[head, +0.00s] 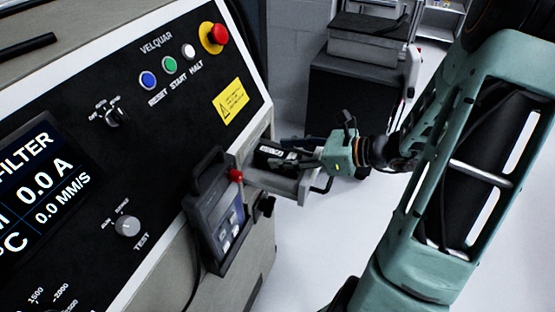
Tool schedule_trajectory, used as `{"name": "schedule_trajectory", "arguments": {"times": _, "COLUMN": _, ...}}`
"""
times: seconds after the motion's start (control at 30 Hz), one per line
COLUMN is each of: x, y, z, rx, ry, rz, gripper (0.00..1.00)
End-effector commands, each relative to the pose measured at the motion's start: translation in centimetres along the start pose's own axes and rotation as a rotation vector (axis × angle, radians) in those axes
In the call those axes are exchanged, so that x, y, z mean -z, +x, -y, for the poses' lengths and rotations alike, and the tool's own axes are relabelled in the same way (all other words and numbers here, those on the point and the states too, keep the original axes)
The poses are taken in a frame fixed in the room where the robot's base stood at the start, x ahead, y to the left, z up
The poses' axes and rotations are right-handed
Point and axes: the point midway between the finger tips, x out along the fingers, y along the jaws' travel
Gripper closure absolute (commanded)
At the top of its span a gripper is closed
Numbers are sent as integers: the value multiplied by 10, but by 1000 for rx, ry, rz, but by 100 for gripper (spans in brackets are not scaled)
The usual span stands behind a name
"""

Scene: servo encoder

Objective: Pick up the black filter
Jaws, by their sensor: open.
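A black block with a small white label, which looks like the black filter (268,157), sits in or on a light grey tray (303,190) jutting from the right side of the machine. My gripper (295,158) comes in from the right, level with the tray, with its dark fingers pointing left at the block. The fingers are open and overlap the block's right end in the picture. I cannot tell whether they touch it. The block's lower part is hidden by the tray and the pendant.
A hand-held pendant (216,212) with a red button hangs on the machine (150,100) just left of the tray. The panel has a red emergency stop (218,34). A dark cabinet (350,95) with a grey case stands behind. White floor (310,250) is clear below.

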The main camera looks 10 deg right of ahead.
Motion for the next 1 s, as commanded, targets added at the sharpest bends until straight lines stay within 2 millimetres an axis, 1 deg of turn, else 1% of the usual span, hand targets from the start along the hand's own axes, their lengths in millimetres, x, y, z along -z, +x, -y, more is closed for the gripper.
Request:
{"name": "schedule_trajectory", "arguments": {"times": 0.03, "x": 0, "y": 8, "z": 1, "rx": -3, "ry": 2, "rz": 1, "gripper": 54}}
{"name": "schedule_trajectory", "arguments": {"times": 0.2, "x": 1, "y": 31, "z": 2, "rx": -2, "ry": 0, "rz": 1, "gripper": 54}}
{"name": "schedule_trajectory", "arguments": {"times": 0.3, "x": 1, "y": 36, "z": 3, "rx": 0, "ry": 0, "rz": 0, "gripper": 54}}
{"name": "schedule_trajectory", "arguments": {"times": 0.53, "x": 1, "y": 37, "z": 3, "rx": 1, "ry": -1, "rz": 0, "gripper": 55}}
{"name": "schedule_trajectory", "arguments": {"times": 0.93, "x": 1, "y": 37, "z": 3, "rx": 0, "ry": -1, "rz": -1, "gripper": 99}}
{"name": "schedule_trajectory", "arguments": {"times": 1.0, "x": 1, "y": 37, "z": 3, "rx": 0, "ry": -1, "rz": 0, "gripper": 100}}
